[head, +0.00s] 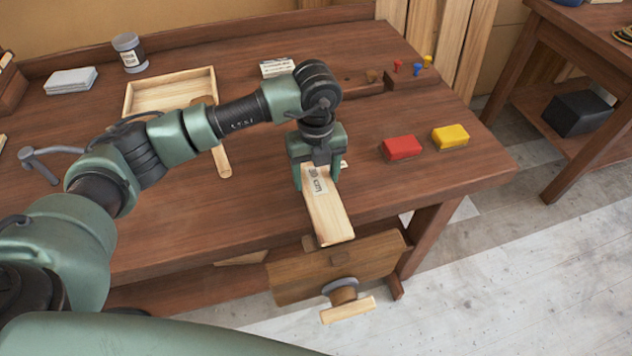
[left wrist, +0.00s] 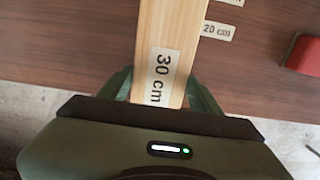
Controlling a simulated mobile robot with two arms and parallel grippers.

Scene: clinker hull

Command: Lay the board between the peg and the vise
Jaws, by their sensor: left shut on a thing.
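The pale wooden board (head: 333,218) carries a white "30 cm" label and points toward the bench's front edge in the head view. My left gripper (head: 316,181) is shut on it, one finger along each long side. The board (left wrist: 175,30) also runs away from the fingers (left wrist: 160,90) in the left wrist view. Whether it touches the benchtop is unclear. The vise (head: 340,266), a wooden jaw with a handle, is on the bench front, just below the board's near end. My right gripper is not visible.
Red (head: 402,148) and yellow (head: 450,137) blocks sit right of the board on the workbench (head: 410,205). A "20 cm" label (left wrist: 217,31) shows beside the board. A shallow wooden tray (head: 140,97), a jar (head: 130,53) and a grey block (head: 70,81) stand at back left.

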